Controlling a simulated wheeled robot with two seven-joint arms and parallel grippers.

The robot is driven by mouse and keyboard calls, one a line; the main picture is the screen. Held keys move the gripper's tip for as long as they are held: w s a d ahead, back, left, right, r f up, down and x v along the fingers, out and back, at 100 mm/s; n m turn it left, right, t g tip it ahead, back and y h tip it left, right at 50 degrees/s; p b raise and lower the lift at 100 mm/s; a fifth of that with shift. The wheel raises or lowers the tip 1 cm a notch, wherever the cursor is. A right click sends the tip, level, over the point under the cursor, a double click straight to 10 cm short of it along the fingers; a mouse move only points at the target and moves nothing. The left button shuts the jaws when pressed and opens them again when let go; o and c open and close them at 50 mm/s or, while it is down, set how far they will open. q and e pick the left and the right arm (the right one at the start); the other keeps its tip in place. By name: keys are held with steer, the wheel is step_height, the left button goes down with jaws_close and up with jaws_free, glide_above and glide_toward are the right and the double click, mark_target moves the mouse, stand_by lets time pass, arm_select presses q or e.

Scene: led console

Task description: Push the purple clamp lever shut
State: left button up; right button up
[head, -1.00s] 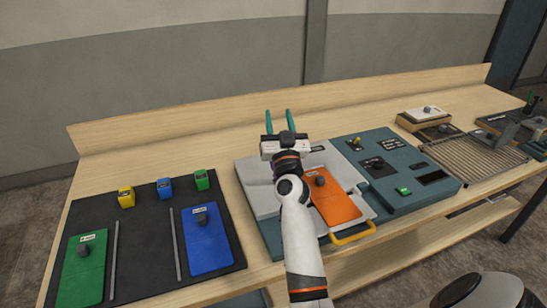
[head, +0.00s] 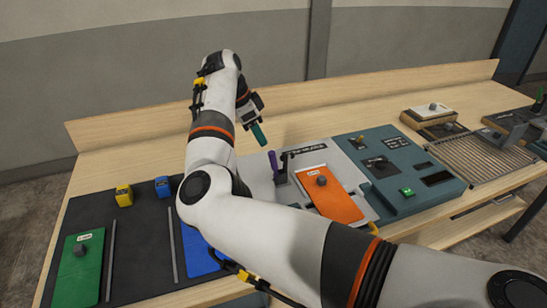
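The purple clamp lever (head: 273,160) stands upright from a dark clamp on the light grey fixture plate (head: 320,152) of the console. An orange plate (head: 329,196) with a dark knob lies on the fixture, right of the clamp. My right gripper (head: 259,134) is above and slightly left of the lever in the picture, pointing down, with a gap between them. Its teal fingers overlap from this angle, so their opening cannot be told. My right arm hides the fixture's left and front parts. My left gripper is not in view.
The teal console (head: 398,211) carries a green button. At left, a black mat (head: 140,262) holds a green plate (head: 82,262), a mostly hidden blue plate (head: 198,262) and small coloured blocks. A slatted rack (head: 480,160) stands at right. Bare table lies behind the console.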

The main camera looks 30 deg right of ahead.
mark_target(270, 152)
steer(key=p+x, duration=0.2)
steer(key=x, duration=0.7)
steer(key=shift+s+d+f, duration=0.1)
steer(key=shift+d, duration=0.2)
steer(key=shift+p+x, duration=0.3)
steer(key=shift+x, duration=0.55)
steer(key=shift+c, duration=0.3)
jaws_close()
